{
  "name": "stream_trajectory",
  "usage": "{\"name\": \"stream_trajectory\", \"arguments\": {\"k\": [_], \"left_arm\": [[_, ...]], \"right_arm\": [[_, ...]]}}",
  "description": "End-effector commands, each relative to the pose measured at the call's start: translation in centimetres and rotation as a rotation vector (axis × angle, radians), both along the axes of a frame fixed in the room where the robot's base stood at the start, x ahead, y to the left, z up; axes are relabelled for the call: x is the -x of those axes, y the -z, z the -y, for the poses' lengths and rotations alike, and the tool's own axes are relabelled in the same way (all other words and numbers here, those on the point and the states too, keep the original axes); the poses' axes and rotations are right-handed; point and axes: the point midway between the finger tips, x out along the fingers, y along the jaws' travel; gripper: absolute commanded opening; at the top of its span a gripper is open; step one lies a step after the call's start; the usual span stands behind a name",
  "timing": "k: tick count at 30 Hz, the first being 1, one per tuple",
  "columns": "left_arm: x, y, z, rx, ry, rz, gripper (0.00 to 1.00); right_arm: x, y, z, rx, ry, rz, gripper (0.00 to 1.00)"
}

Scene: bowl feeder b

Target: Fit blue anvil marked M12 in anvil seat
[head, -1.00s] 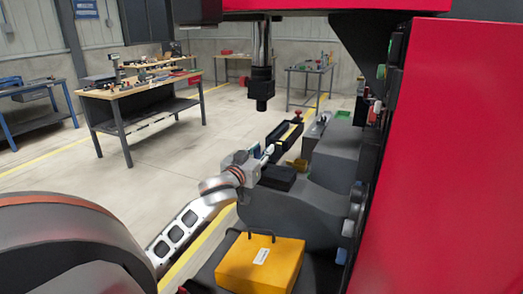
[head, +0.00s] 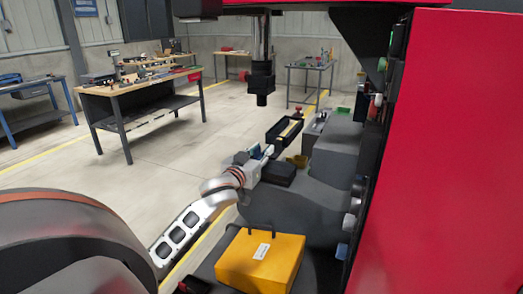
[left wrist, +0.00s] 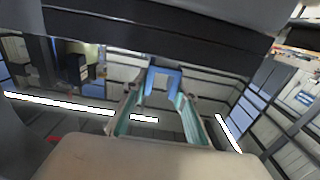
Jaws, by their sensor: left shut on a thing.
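My left gripper (head: 266,152) reaches in from the left, near a black block on the grey machine base. In the left wrist view its two teal fingers (left wrist: 158,103) are shut on a blue U-shaped piece, the blue anvil (left wrist: 163,75), at their far end. The M12 marking cannot be read. In the head view the anvil is too small to tell apart from the fingertips. I cannot make out the anvil seat for certain in either view. My right gripper is not in view.
A black ram (head: 262,82) hangs above and beyond the gripper. The black block (head: 278,173), a black tray (head: 284,131) and a small yellow bin (head: 297,161) are close by. An orange case (head: 262,262) stands nearer. A red machine panel (head: 455,150) closes off the right.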

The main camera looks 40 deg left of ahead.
Motion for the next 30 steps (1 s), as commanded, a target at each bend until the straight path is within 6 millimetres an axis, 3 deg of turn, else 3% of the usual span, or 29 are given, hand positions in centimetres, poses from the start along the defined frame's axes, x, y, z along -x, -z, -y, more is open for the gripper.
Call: {"name": "stream_trajectory", "arguments": {"k": [19, 20, 21, 30], "left_arm": [[0.0, 1.4, 0.0, -0.001, 0.000, 0.002, 0.00], [0.0, 1.3, 0.0, -0.001, 0.000, 0.003, 0.35], [0.0, 1.3, 0.0, -0.001, 0.000, 0.003, 0.45], [0.0, 1.5, 0.0, 0.001, 0.000, -0.002, 0.46]], "right_arm": [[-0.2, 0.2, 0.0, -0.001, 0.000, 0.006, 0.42], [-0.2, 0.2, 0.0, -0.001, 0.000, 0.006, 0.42], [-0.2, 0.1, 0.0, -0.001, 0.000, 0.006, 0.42], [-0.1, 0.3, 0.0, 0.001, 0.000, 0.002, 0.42]]}}
